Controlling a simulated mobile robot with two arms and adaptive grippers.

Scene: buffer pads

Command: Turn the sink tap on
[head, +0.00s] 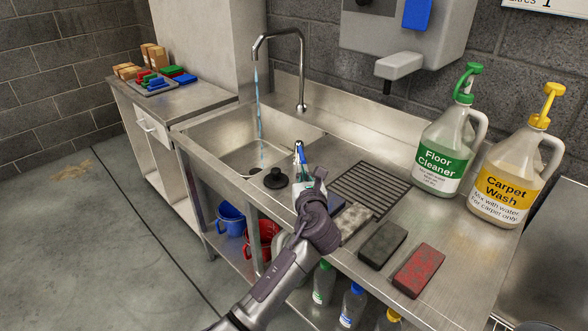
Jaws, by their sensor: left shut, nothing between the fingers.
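The sink tap (302,70) is a tall metal gooseneck at the back of the steel sink (212,142). A thin blue stream of water (259,115) runs from its spout into the basin. A round black knob (276,179) sits on the sink's front right rim. My left gripper (318,182) is shut and empty over the front of the counter, just right of the knob and apart from it. It partly hides a clear spray bottle (301,160) with a blue and white head. My right gripper is not in view.
Pads, one dark (383,245) and one red (419,270), lie on the front right counter. Floor Cleaner (442,150) and Carpet Wash (512,180) jugs stand behind. Buckets and bottles are below. The left floor is mostly clear.

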